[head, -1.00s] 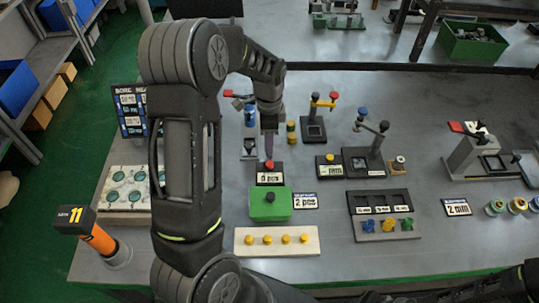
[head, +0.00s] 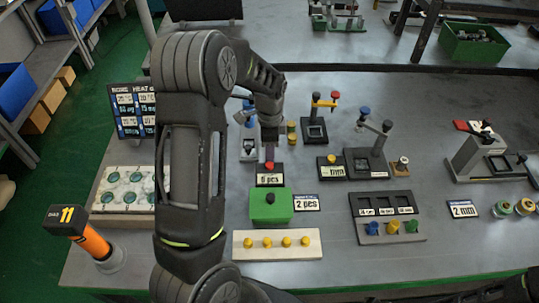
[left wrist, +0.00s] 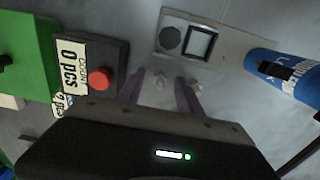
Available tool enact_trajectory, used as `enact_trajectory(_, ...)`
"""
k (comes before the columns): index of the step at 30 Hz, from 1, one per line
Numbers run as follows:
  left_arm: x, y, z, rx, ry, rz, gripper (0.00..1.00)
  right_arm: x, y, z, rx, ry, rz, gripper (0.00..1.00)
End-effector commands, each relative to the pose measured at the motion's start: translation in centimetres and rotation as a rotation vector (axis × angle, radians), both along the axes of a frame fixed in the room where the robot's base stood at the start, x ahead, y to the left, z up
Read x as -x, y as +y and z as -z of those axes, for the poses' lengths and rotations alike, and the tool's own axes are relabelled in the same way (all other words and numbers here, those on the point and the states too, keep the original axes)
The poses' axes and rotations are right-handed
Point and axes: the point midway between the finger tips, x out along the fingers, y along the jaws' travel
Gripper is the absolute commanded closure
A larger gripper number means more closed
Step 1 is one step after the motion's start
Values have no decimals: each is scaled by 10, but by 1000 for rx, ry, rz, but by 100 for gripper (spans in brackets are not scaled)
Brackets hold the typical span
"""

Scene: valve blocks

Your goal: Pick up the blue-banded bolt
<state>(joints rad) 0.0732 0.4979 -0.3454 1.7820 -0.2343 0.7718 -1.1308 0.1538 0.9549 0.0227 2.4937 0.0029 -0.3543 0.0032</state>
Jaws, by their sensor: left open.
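My left gripper (head: 269,150) points down above the table, just behind the black counter box (head: 270,179) with the red button. In the left wrist view its two purple-grey fingers (left wrist: 160,88) are apart. Two small pale, shiny bits (left wrist: 159,79) show by the fingers; I cannot tell whether they are bolt parts or parts of the gripper. I cannot make out a blue band on any bolt. My right gripper is not in view; only a dark piece of that arm shows at the bottom right of the head view.
The red button (left wrist: 100,79), a grey plate with a square frame (left wrist: 215,40) and a blue cylinder (left wrist: 290,75) stand close around the gripper. A green box (head: 271,205), a strip with yellow pegs (head: 277,254) and a black-and-grey tray (head: 390,238) lie nearer the front.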

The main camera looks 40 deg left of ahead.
Motion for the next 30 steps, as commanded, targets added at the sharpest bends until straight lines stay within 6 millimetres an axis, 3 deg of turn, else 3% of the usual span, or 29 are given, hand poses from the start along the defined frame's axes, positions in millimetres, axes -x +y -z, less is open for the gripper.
enact_trajectory(10,0,0,0,0,0,0,57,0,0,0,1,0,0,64)
enact_trajectory(26,0,0,0,0,0,0,100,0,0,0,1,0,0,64)
enact_trajectory(30,0,0,0,0,0,0,100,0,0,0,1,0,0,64)
